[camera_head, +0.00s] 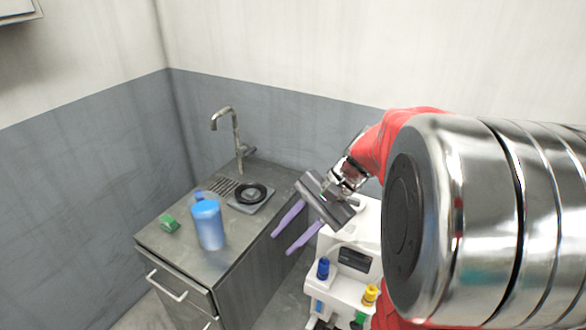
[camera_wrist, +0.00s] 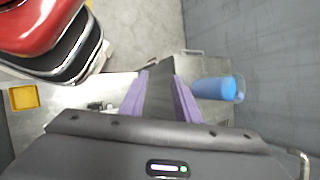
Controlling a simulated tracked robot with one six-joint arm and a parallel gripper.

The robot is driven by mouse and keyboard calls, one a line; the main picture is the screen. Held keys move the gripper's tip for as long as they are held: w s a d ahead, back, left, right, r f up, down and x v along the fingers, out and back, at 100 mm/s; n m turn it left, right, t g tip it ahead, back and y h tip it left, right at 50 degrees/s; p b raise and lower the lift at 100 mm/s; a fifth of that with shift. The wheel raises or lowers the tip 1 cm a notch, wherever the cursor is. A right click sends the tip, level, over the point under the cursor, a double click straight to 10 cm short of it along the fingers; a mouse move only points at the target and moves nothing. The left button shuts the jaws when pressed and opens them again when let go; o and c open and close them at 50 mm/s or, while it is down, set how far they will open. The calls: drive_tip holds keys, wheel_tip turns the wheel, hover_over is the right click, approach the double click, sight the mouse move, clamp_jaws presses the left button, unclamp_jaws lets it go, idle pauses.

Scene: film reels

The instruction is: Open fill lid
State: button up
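My gripper (camera_head: 282,244) is open, its two purple fingers apart with nothing between them. It hangs in the air between the counter and a white machine (camera_head: 345,286), pointing down and left. In the wrist view the open fingers (camera_wrist: 160,98) are above the dark side of the counter. The white machine has a blue cap (camera_head: 323,268), a yellow cap (camera_head: 370,294) and a dark panel (camera_head: 355,259). My arm hides much of its top and right side. I cannot tell which part is the fill lid.
A grey counter (camera_head: 180,250) with a tap (camera_head: 235,135) stands to the left. A blue container (camera_head: 208,226), a green object (camera_head: 169,223) and a round black drain (camera_head: 250,193) are on it. Walls close the space behind. A yellow tray (camera_wrist: 24,97) shows in the wrist view.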

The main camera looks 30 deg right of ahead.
drive_tip(key=w+d+f+m+t+y, duration=0.2)
drive_tip(key=w+d+m, duration=0.15)
drive_tip(key=d, duration=0.25)
drive_tip(key=m+t, duration=1.1)
drive_tip(key=m, duration=0.2)
approach(355, 199)
drive_tip(key=shift+w+d+f+y, duration=0.15)
drive_tip(key=shift+w+f+y, duration=0.15)
drive_tip(key=shift+w+f, duration=0.15)
drive_tip(key=shift+w, duration=0.1)
drive_tip(key=x, duration=1.3)
drive_tip(key=shift+w+a+f, duration=0.1)
drive_tip(key=shift+w+a, duration=0.1)
drive_tip(key=shift+a, duration=0.1)
clamp_jaws()
